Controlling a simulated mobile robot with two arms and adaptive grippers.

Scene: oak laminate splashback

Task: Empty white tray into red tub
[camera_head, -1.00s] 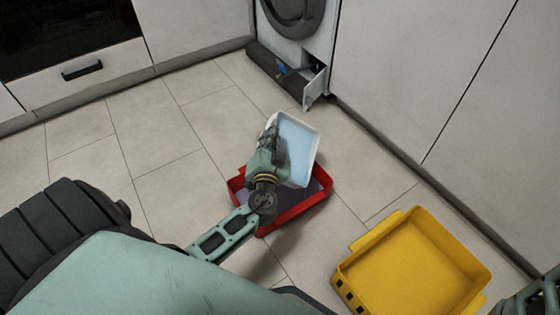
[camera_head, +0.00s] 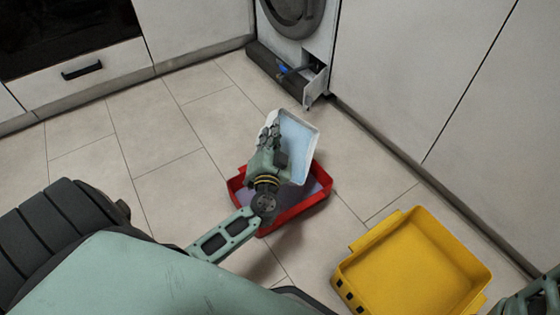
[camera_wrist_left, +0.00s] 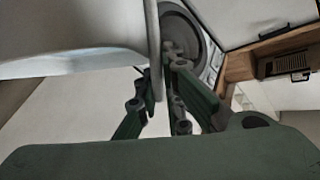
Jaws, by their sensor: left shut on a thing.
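My left gripper (camera_head: 270,140) is shut on the edge of the white tray (camera_head: 313,150) and holds it tilted above the red tub. The tray's inside looks pale blue in the head view; I cannot tell whether that is water or its surface. In the left wrist view the tray (camera_wrist_left: 75,30) fills the upper left, with its rim between the fingers (camera_wrist_left: 160,105). The red tub (camera_head: 292,213) stands on the floor beneath, partly hidden by the tray and my left arm. A greyish purple area shows inside it. My right gripper is not in view.
A yellow tub (camera_head: 410,265) stands on the floor to the right. The washing machine (camera_head: 292,45) has an opened low compartment with a blue part (camera_head: 283,70) at its base. White cabinets (camera_head: 420,80) line the back and right. Tiled floor is clear on the left.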

